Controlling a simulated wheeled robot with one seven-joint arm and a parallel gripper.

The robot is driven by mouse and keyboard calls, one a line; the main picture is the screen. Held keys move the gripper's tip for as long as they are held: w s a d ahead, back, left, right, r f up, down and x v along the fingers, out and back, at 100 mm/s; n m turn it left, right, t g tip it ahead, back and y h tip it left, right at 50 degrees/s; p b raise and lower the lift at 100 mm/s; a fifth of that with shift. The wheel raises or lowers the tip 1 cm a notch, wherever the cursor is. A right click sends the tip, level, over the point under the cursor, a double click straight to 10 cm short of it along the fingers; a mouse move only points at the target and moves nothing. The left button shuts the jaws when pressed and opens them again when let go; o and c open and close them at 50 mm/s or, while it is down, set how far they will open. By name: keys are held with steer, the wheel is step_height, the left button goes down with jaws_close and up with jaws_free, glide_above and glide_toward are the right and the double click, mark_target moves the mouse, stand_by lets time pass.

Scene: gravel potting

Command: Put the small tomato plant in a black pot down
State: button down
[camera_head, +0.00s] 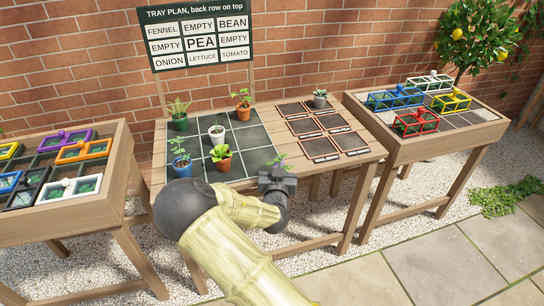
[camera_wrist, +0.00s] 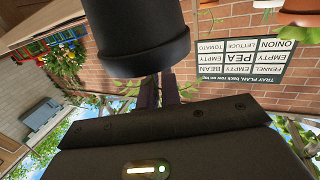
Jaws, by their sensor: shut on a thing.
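My gripper (camera_wrist: 160,90) is shut on the black pot (camera_wrist: 145,40), which fills the top middle of the wrist view. In the head view the green leaves of the small tomato plant (camera_head: 278,161) show above my gripper (camera_head: 278,180), at the table's front edge. There the pot is hard to tell from the dark gripper. The dark gridded tray (camera_head: 262,157) lies to the left of the plant, and its front right cell is bare. The plan board (camera_head: 199,38) reads TOMATO at bottom right.
The tray holds a green pot (camera_head: 180,124), an orange pot (camera_head: 243,114), a white pot (camera_head: 217,135), a blue pot (camera_head: 182,170) and another orange pot (camera_head: 222,164). Labelled mats (camera_head: 320,147) lie to the right, with a grey pot (camera_head: 320,102) behind. Side tables hold coloured frames.

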steer(key=s+d+f+y, duration=0.1)
steer(key=s+d+f, duration=0.2)
steer(key=d+f, duration=0.3)
steer(key=s+d+f+n, duration=0.1)
steer(key=s+d+f, duration=0.2)
steer(key=f, duration=1.1)
steer(key=d, duration=0.3)
steer(key=shift+s+d+y, duration=0.15)
steer(key=shift+s+y, duration=0.1)
steer(key=shift+y, duration=0.15)
